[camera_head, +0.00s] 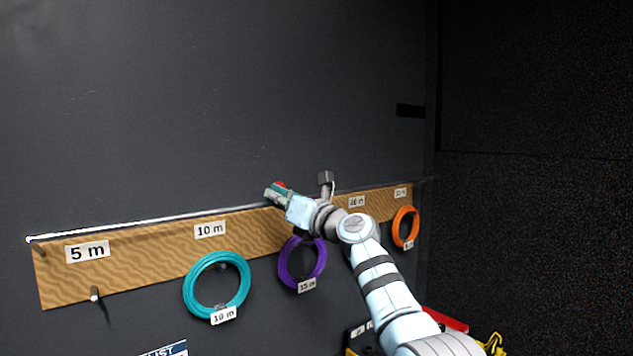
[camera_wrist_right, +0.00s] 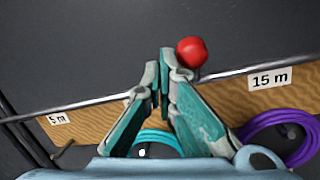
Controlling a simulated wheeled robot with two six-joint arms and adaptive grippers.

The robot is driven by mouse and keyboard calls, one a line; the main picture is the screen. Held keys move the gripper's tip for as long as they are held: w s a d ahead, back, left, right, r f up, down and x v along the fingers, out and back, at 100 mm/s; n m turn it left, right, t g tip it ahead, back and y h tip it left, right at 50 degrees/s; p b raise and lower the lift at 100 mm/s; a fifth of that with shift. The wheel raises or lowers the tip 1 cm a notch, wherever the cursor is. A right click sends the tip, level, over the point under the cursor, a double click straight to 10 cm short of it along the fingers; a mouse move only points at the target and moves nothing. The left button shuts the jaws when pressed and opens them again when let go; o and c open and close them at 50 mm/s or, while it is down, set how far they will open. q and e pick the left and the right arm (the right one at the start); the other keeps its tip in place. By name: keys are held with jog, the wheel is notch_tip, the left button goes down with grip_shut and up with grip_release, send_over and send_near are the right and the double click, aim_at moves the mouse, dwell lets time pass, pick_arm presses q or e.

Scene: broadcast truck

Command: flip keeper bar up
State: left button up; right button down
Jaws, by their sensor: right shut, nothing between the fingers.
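The keeper bar (camera_head: 130,229) is a thin pale rod along the top edge of the wooden board; it also shows in the right wrist view (camera_wrist_right: 90,103). A red ball knob (camera_wrist_right: 191,52) stands at the bar, and part of it shows in the head view (camera_head: 281,185) behind my gripper. My right gripper (camera_head: 270,193) is shut and empty at the bar. In the right wrist view its closed fingertips (camera_wrist_right: 159,68) are just left of the knob; I cannot tell whether they touch it. My left gripper is not in view.
The wooden board (camera_head: 150,253) carries length labels and pegs. A teal coil (camera_head: 190,297), a purple coil (camera_head: 284,269) and an orange coil (camera_head: 396,229) hang on it. The peg under "5 m" (camera_head: 94,293) is bare. The dark wall above is clear.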

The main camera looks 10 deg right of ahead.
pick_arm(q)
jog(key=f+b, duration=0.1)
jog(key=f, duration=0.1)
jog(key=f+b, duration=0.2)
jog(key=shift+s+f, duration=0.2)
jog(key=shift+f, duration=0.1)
pick_arm(e)
jog(key=s+d+r, duration=0.3)
jog(key=s+r, duration=0.2)
jog(key=r, duration=0.2)
jog(key=shift+d+r, duration=0.2)
